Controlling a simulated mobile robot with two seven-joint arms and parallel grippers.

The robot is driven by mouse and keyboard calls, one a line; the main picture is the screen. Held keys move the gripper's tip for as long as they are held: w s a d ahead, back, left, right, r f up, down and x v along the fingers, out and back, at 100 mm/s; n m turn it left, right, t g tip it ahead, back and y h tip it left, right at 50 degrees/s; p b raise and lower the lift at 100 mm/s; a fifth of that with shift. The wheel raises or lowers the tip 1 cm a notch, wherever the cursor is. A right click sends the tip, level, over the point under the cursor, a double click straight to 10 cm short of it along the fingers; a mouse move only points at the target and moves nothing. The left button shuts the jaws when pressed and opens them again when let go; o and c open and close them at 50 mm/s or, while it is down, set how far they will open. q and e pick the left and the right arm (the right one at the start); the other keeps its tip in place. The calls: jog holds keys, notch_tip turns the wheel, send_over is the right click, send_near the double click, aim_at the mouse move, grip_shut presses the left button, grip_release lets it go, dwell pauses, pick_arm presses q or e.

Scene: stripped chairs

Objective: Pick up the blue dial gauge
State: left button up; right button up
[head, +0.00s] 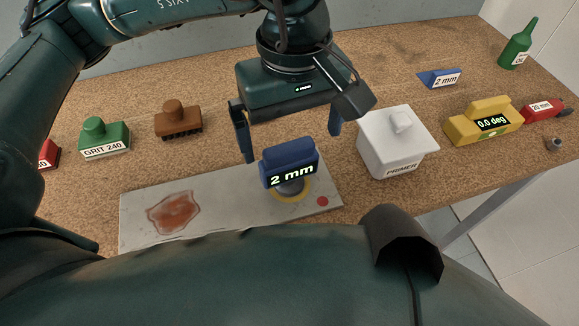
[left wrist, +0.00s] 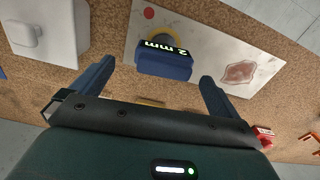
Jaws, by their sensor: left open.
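The blue dial gauge (head: 290,160) has a lit "2 mm" display and stands on a grey metal plate (head: 225,205), over a yellow ring. My left gripper (head: 292,146) is open, pointing down, with one finger on each side of the gauge and its body above it. My right gripper is not in view.
A white PRIMER box (head: 385,150) stands close right of the gripper. A brown brush (head: 178,120) and green GRIT 240 block (head: 104,138) are left.

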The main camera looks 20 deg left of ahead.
aim_at(289, 166)
pick_arm(q)
jog(key=f, duration=0.5)
jog(key=shift+s+a+f, duration=0.2)
jog(key=shift+s+f, duration=0.05)
jog(key=shift+f, duration=0.05)
jog(key=shift+c, duration=0.2)
jog(key=c, duration=1.1)
